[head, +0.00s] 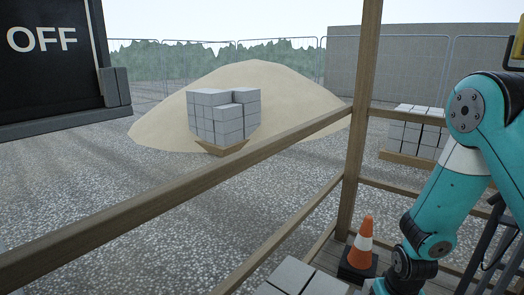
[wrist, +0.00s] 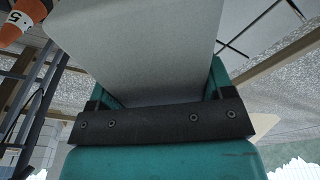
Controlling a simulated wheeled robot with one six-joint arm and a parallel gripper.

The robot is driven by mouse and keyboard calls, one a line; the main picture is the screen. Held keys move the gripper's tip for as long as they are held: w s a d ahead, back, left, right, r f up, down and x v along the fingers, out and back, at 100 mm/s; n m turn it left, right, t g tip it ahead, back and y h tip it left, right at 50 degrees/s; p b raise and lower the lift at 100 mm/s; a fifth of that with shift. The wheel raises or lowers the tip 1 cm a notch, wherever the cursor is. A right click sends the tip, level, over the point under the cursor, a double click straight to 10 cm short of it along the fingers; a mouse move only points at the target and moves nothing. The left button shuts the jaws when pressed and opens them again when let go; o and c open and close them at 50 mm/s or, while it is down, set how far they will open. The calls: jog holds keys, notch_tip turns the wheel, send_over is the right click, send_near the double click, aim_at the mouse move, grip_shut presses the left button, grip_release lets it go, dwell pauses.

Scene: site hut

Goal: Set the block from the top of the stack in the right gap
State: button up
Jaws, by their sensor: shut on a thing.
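In the wrist view a light grey block (wrist: 145,45) fills the space between the teal fingers of my gripper (wrist: 155,85); the gripper is shut on it. The block runs up out of that view. In the head view my arm reaches down at the right, and the gripper end is cut off by the bottom edge. Grey block tops (head: 300,278) with dark seams show at the bottom of the head view, partly cut off. A pale surface with dark lines (wrist: 240,25) shows at the wrist view's upper right. I cannot make out the right gap.
An orange and white cone (head: 361,245) stands on the wooden deck close to my arm. A timber rail (head: 200,205) and post (head: 356,120) cross the view. Outside, grey blocks (head: 225,115) stand on a pallet before a sand heap (head: 290,95); more blocks (head: 415,130) stand at right.

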jog(key=shift+s+r+p, duration=0.4)
jog(key=shift+r+p, duration=0.2)
jog(key=shift+r, duration=0.25)
jog(key=shift+s+r+p, duration=0.35)
jog(key=shift+r+p, duration=0.2)
jog(key=shift+r, duration=0.25)
jog(key=shift+f, duration=0.1)
jog(key=w+d+f+m+b, duration=0.2)
jog(key=w+f+m+b, duration=0.2)
jog(key=w+f+b, duration=0.6)
jog(key=w+d+f+m+b, duration=0.35)
jog(key=w+f+b, duration=0.35)
jog(key=b, duration=0.5)
jog(key=shift+h, duration=0.4)
jog(key=shift+s+a+f+b, duration=0.1)
jog(key=shift+a+f+b, duration=0.05)
jog(key=shift+f+b, duration=1)
jog(key=shift+s+a+f+b, duration=0.1)
jog(key=shift+a+f+b, duration=0.1)
jog(key=shift+f+b, duration=0.9)
jog(key=shift+a+f+b, duration=0.15)
jog(key=shift+f+b, duration=0.55)
jog(key=shift+f, duration=0.8)
jog(key=shift+f+b, duration=0.95)
jog(key=shift+f, duration=1.15)
